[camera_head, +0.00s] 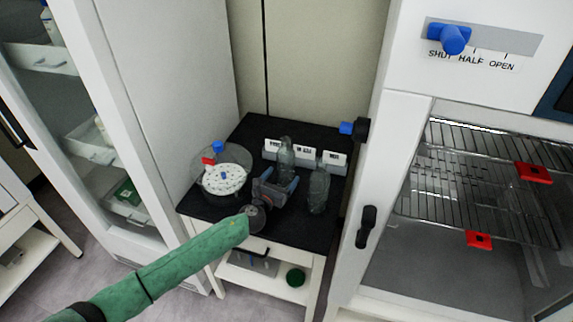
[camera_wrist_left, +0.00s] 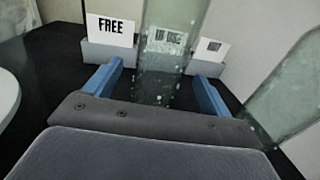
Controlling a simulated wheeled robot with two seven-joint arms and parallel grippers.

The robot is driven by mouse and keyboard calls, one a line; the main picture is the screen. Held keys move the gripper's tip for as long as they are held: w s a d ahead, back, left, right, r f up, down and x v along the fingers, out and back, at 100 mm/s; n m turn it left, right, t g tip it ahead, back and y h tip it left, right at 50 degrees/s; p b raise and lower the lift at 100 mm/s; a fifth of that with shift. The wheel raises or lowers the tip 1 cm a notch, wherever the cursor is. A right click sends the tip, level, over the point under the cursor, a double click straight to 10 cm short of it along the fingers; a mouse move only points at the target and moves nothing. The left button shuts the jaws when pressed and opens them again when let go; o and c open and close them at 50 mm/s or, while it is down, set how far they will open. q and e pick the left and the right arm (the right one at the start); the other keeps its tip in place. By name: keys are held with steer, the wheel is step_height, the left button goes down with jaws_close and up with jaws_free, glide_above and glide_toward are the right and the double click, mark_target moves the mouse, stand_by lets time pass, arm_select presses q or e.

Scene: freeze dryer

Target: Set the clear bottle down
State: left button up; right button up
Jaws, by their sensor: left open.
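Two clear bottles stand upright on the black-topped cart (camera_head: 232,150). One bottle (camera_head: 286,158) is at the back, in front of the label cards; the other (camera_head: 319,190) is nearer, on the right. My left gripper (camera_head: 279,178) is open, low over the cart top, just in front of the back bottle. In the left wrist view the blue fingers (camera_wrist_left: 158,80) are apart, with a clear bottle (camera_wrist_left: 172,50) upright beyond and between them. The second bottle (camera_wrist_left: 285,90) leans across the right of that view, outside the fingers. My right gripper is out of view.
Label cards in holders stand behind the bottles; the left one reads FREE (camera_wrist_left: 110,30). A round vessel with a white speckled top (camera_head: 224,181) is left of my gripper. The freeze dryer (camera_head: 390,130), with wire shelves, is close on the right, a glass-fronted cabinet (camera_head: 95,120) on the left.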

mark_target(286, 172)
arm_select(q)
steer(key=shift+p+x, duration=0.35)
steer(key=shift+x, duration=0.65)
steer(key=shift+f+x, duration=0.25)
steer(key=shift+x, duration=0.85)
steer(key=shift+w+d+f+p, duration=0.1)
steer(key=shift+w+d+p, duration=0.2)
steer(key=shift+w, duration=0.25)
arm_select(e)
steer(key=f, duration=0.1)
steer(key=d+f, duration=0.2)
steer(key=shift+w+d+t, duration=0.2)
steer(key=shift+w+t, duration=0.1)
arm_select(q)
steer(key=c, duration=1.3)
